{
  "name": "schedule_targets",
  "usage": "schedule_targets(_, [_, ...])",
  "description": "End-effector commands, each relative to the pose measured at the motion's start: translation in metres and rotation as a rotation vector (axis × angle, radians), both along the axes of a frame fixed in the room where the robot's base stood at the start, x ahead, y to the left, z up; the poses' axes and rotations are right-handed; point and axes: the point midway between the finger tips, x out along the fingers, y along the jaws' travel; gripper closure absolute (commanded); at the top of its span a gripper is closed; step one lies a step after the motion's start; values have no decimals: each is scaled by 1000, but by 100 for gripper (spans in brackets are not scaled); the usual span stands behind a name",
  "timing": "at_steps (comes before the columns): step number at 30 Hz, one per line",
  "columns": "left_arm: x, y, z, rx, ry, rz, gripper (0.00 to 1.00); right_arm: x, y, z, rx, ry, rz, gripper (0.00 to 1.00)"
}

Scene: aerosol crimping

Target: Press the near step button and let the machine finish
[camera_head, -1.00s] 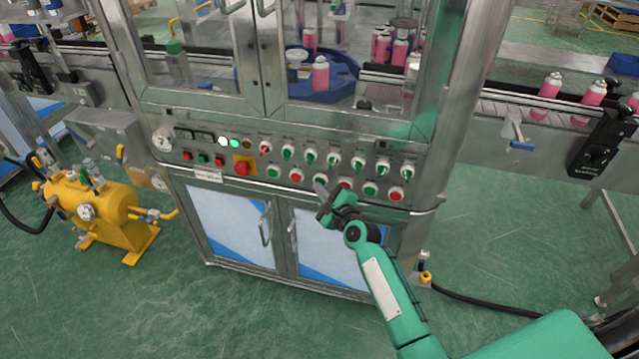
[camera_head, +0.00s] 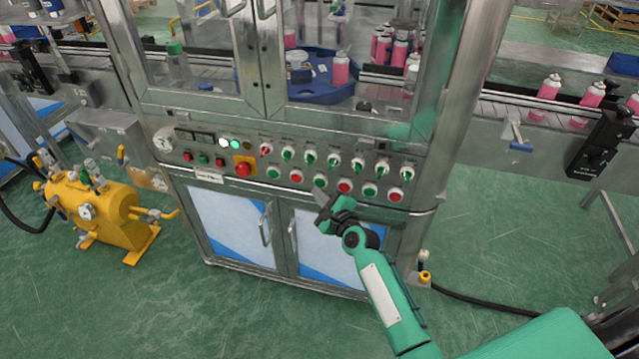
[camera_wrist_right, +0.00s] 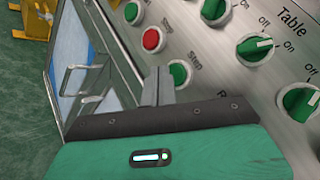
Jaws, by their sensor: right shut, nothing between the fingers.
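The machine's control panel (camera_head: 215,172) has an upper row of knobs and a lower row of green and red buttons. A green button (camera_head: 320,181) in the lower row sits just above my right gripper (camera_head: 322,203). In the right wrist view this green button (camera_wrist_right: 181,73) is beside the fingertips (camera_wrist_right: 158,82), partly covered by them, near a label that seems to read "Step". The right gripper is shut and empty. A small gap seems to separate the fingertips from the button; I cannot be sure. My left gripper is out of view.
Behind the glass doors, a pink can (camera_head: 341,69) stands by a blue turntable (camera_head: 312,88). Pink cans (camera_head: 549,87) line the conveyor at right. A red stop button (camera_head: 243,169) is left on the panel. Cabinet door handles (camera_head: 265,230) protrude below. A yellow tank (camera_head: 95,207) stands left.

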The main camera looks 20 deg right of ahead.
Motion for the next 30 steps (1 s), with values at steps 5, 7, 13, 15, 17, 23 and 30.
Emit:
schedule_targets(5, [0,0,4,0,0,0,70,-5,3,1,1,1,1,100])
schedule_targets(7, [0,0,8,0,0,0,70,-10,7,2,1,1,1,100])
schedule_targets(13, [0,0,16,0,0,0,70,-27,18,2,2,1,1,100])
schedule_targets(15, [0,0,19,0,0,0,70,-33,22,1,1,2,0,100])
schedule_targets(17, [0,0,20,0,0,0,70,-36,25,1,0,0,0,100])
schedule_targets(23, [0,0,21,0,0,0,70,-42,28,0,0,0,0,100])
schedule_targets(30, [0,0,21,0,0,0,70,-41,28,0,0,0,0,100])
